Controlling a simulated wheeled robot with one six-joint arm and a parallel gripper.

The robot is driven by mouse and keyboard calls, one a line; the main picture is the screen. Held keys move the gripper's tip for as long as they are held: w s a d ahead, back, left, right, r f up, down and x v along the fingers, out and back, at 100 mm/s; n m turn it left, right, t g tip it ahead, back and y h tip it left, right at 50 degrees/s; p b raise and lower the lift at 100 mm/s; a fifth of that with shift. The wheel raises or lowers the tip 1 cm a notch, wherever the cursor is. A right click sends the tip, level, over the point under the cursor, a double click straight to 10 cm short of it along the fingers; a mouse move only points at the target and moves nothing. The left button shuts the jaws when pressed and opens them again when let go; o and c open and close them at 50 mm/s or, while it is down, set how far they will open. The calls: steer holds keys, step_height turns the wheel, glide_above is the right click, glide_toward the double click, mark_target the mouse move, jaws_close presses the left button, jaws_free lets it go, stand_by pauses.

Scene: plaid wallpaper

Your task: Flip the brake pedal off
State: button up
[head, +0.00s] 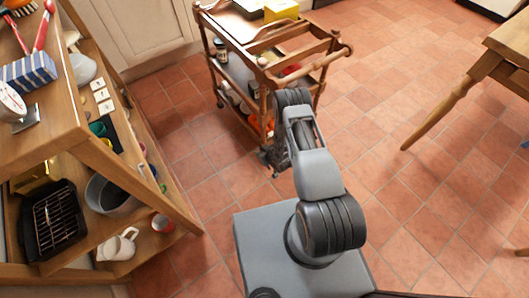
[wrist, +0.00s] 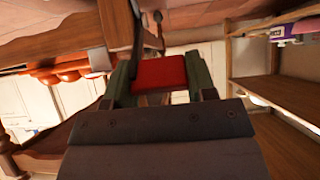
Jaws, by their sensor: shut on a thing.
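A red, flat, block-like piece (wrist: 160,72) shows in the wrist view, between the two greenish fingers of my gripper (wrist: 160,85). It looks like the brake pedal, and the gripper is shut on it. In the head view my gripper (head: 270,156) is low, at the near lower corner of the wooden trolley (head: 322,66). My arm and the gripper hide the pedal there. I cannot tell from these frames how far the pedal is tilted.
A wooden shelf unit (head: 140,177) with mugs, a pot and a black rack stands at the left. A wooden table (head: 480,68) is at the right. The tiled floor (head: 400,210) between the trolley and the table is clear.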

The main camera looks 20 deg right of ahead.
steer(key=shift+w+r, duration=0.25)
steer(key=o, duration=1.3)
steer(key=shift+s+f, duration=0.1)
steer(key=shift+s, duration=0.1)
steer(key=p+v, duration=0.4)
steer(key=v, duration=0.9)
steer(key=shift+s+d+r+p, duration=0.1)
steer(key=shift+s+r+p, duration=0.15)
steer(key=shift+s+p, duration=0.1)
steer(key=shift+c, duration=0.2)
